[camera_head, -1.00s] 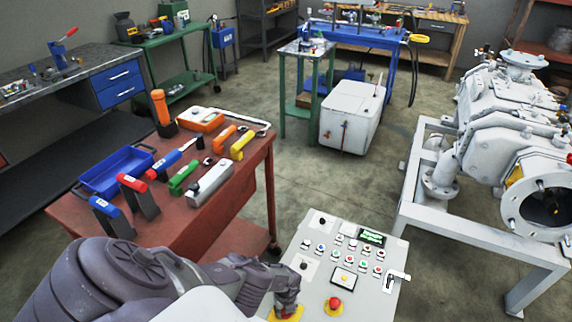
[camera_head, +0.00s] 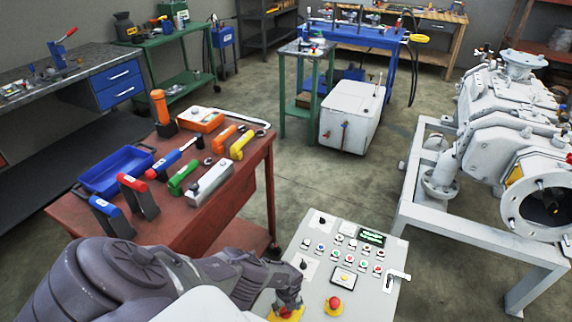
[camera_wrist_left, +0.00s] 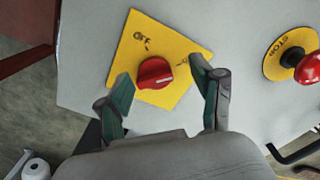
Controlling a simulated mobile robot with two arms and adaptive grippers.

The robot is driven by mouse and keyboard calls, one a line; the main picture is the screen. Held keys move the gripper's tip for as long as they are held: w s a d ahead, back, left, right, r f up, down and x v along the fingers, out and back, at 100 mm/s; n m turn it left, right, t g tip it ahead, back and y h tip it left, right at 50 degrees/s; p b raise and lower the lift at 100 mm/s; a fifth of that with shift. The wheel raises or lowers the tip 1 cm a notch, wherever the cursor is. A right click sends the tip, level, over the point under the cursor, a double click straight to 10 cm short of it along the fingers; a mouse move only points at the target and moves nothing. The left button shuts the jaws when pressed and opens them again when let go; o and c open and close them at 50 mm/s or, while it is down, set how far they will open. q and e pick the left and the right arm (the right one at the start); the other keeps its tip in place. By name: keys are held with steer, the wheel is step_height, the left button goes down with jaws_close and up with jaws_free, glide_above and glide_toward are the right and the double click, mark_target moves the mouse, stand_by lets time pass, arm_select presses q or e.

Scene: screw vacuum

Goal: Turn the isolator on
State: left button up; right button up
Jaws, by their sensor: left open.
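The isolator is a red rotary knob (camera_wrist_left: 154,73) on a yellow plate (camera_wrist_left: 185,48) marked "OFF", set in the grey control panel (camera_head: 318,262). In the head view the yellow plate (camera_head: 291,315) shows at the panel's lower left, mostly behind my gripper. My left gripper (camera_head: 287,303) is over the knob. In the left wrist view its two fingers (camera_wrist_left: 160,85) stand apart, one on each side of the knob, with visible gaps. I cannot tell their exact height over the plate. My right gripper is in neither view.
A red stop button (camera_head: 335,303) on a yellow disc sits right of the isolator. A red tool table (camera_head: 225,235) stands to the left, and a grey pump (camera_head: 500,150) on a frame to the right.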

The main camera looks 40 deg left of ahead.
arm_select(q)
steer(key=shift+w+r, duration=0.25)
steer(key=shift+r, duration=0.3)
steer(key=shift+s+r, duration=0.2)
steer(key=r, duration=0.2)
steer(key=s+r, duration=0.1)
steer(key=r, duration=0.1)
steer(key=shift+r, duration=0.7)
